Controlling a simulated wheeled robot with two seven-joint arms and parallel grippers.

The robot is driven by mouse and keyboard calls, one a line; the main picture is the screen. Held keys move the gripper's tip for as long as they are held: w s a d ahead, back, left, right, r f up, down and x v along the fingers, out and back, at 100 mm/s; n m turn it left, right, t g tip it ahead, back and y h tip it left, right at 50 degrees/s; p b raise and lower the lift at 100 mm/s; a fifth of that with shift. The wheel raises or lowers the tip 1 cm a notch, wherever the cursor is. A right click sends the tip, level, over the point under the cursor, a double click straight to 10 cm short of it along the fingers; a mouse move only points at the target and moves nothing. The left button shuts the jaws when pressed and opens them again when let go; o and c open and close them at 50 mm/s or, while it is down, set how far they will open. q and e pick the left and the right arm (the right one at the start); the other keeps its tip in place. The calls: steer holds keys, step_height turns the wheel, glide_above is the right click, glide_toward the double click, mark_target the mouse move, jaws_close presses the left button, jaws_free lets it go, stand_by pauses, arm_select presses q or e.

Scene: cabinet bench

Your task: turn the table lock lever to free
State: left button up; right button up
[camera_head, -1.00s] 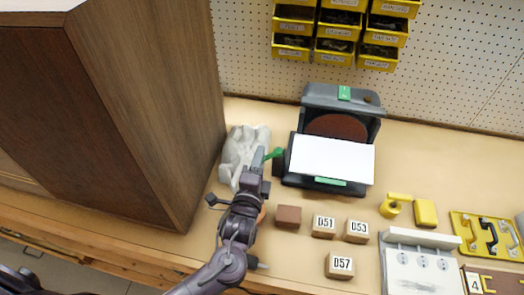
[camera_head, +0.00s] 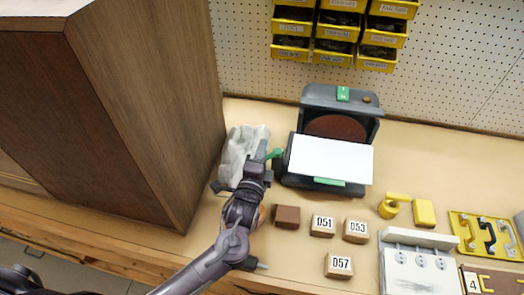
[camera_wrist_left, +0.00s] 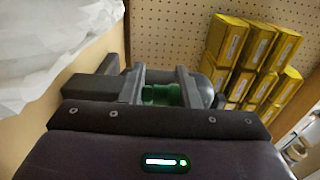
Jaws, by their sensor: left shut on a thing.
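The green lock lever (camera_head: 274,154) sticks out on the left side of the grey machine with the tilted white table (camera_head: 330,160). My left gripper (camera_head: 262,155) is at the lever, shut on it. In the left wrist view the green lever (camera_wrist_left: 161,95) lies between the two grey fingers of the left gripper (camera_wrist_left: 160,88). The fingers and wrist hide part of the lever and its pivot. My right gripper is not in view.
A crumpled whitish bag (camera_head: 240,150) lies close left of the gripper, beside the tall brown cabinet (camera_head: 140,110). A brown block (camera_head: 287,216) and labelled blocks (camera_head: 322,225) stand in front. Yellow bins (camera_head: 337,30) hang behind.

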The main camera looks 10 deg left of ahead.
arm_select(q)
steer(key=h, duration=0.1)
steer(key=w+r+m+h+p, duration=0.1)
steer(key=h, duration=0.1)
steer(key=shift+a+r+m, duration=0.1)
steer(key=shift+a+m, duration=0.1)
steer(key=shift+m, duration=0.1)
steer(key=o, duration=0.8)
steer(key=shift+s+f, duration=0.1)
steer(key=shift+f, duration=0.15)
steer(key=s, duration=0.2)
steer(key=s+a, duration=0.1)
steer(key=s, duration=0.2)
steer(key=s+b, duration=0.1)
steer(key=s, duration=0.1)
steer(key=shift+s+a, duration=0.2)
steer(key=shift+s, duration=0.1)
